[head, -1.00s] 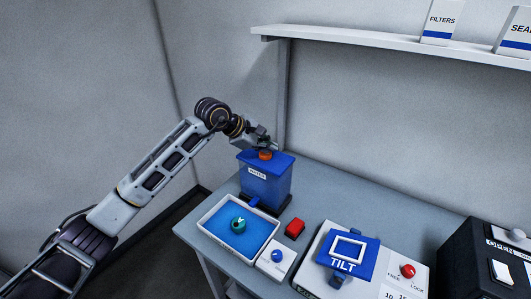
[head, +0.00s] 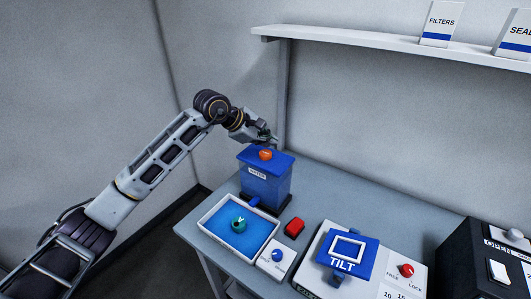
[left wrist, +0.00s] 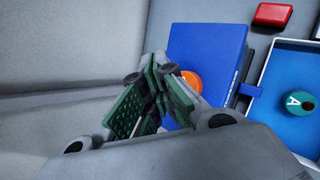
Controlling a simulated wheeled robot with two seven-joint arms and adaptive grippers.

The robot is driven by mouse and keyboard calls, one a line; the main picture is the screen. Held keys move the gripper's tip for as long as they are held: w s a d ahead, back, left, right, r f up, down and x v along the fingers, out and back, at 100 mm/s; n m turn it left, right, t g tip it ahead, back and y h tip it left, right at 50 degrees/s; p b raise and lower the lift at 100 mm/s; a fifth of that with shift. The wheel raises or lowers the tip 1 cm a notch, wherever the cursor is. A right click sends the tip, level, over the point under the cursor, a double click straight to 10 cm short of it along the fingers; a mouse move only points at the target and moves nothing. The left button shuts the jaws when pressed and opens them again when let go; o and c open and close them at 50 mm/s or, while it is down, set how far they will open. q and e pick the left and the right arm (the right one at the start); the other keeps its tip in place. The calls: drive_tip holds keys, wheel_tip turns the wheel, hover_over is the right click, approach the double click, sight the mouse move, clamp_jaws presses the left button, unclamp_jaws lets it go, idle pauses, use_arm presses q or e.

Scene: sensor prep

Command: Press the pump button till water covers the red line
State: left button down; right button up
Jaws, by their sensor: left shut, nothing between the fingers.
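A blue water tank (head: 265,185) labelled WATER stands at the left end of the bench. An orange button (head: 265,155) sits on its lid; in the left wrist view the orange button (left wrist: 190,83) is partly hidden behind my fingers. My left gripper (head: 270,138) is shut and empty, just above the button with a small gap. It also shows in the left wrist view (left wrist: 160,85), with green finger pads together. A white-rimmed tray (head: 205,221) with a blue inside stands in front of the tank, holding a teal round piece (head: 239,225). I cannot make out a red line. My right gripper is not in view.
A red block (head: 294,228) lies right of the tray. A white box with a blue knob (head: 277,256), a blue TILT stand (head: 347,252), a red lock knob (head: 406,270) and a black case (head: 480,262) follow to the right. A shelf (head: 380,44) hangs above.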

sight(268, 154)
use_arm(q)
drive_tip(key=shift+r+p, duration=0.6)
drive_tip(key=shift+r, duration=1.45)
drive_tip(key=shift+s+d, duration=0.1)
drive_tip(key=shift+d, duration=0.05)
